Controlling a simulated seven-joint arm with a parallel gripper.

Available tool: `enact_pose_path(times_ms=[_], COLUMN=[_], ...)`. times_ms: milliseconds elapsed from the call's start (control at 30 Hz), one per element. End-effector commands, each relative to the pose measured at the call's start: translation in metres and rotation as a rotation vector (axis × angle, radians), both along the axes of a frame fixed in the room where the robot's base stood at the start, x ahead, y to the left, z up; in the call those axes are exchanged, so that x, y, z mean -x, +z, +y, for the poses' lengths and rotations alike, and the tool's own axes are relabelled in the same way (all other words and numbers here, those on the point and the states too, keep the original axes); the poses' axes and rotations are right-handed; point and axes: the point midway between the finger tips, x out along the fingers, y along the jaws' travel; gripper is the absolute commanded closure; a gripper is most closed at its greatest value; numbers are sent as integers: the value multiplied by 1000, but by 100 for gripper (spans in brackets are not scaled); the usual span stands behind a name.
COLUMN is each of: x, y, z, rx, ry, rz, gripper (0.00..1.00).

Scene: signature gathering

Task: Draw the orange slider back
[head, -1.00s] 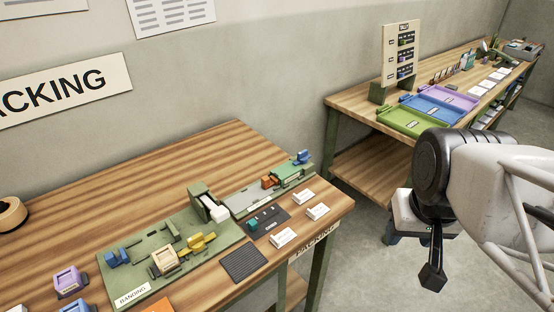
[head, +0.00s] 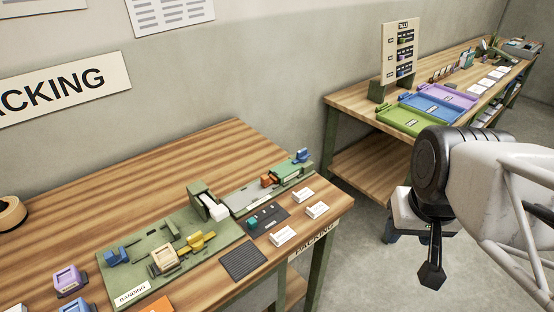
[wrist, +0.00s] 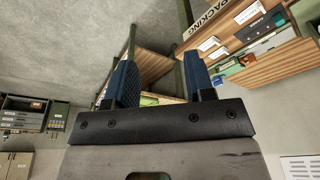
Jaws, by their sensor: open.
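A blue piece (head: 302,156) sits at the fixture's far right end. My gripper shows in the wrist view (wrist: 160,85) with its two blue fingers apart and nothing between them. It is away from the table, and its view is turned on its side or upside down. In the head view my arm is at the right, over the floor and well apart from the slider.
A green banding board (head: 150,262) with blue, cream and yellow parts lies left of the slider. White cards (head: 304,195) and a dark ribbed mat (head: 243,260) lie near the front edge. A second table with coloured trays (head: 413,120) stands at the back right.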

Motion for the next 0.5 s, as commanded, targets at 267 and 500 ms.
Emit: enact_pose_path(times_ms=[267,500], x=[0,-5], y=[0,1], z=[0,2], rx=[0,-3], ry=[0,-9], rz=[0,3], gripper=[51,51])
